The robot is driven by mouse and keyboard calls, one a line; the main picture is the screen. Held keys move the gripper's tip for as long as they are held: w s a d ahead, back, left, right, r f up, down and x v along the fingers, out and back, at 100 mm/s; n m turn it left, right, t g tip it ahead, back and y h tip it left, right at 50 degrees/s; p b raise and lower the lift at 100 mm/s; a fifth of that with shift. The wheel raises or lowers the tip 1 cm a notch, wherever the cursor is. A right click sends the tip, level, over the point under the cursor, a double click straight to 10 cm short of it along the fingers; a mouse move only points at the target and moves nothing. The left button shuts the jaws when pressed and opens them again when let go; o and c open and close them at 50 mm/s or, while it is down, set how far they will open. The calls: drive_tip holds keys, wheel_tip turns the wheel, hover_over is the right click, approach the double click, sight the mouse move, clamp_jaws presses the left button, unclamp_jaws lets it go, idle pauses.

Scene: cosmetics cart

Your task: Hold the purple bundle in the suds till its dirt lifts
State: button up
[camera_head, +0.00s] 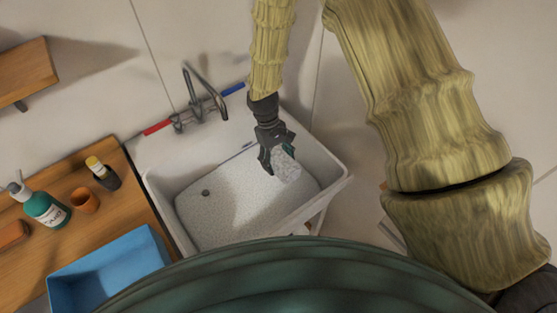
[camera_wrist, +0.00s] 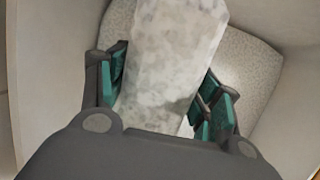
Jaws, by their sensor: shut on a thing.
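My gripper (camera_head: 276,158) reaches down into the right part of the white sink (camera_head: 327,180). It is shut on a pale grey-white, mottled block-like bundle (camera_head: 288,168); no purple shows on it. In the wrist view the bundle (camera_wrist: 168,60) sits between the teal finger pads of my gripper (camera_wrist: 163,95) and extends away from them. Speckled whitish suds (camera_head: 235,205) cover the basin floor and also show behind the bundle in the wrist view (camera_wrist: 262,70). I cannot tell whether the bundle touches the suds or hangs just above them.
A tap (camera_head: 195,95) with red and blue handles stands at the sink's back edge. On the wooden counter (camera_head: 75,222) at left are a teal pump bottle (camera_head: 46,209), an orange cup (camera_head: 85,200), a dark yellow-capped bottle (camera_head: 104,177) and a blue bin (camera_head: 108,268).

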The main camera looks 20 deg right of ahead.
drive_tip(key=shift+r+p, duration=1.6)
drive_tip(key=shift+r, duration=1.15)
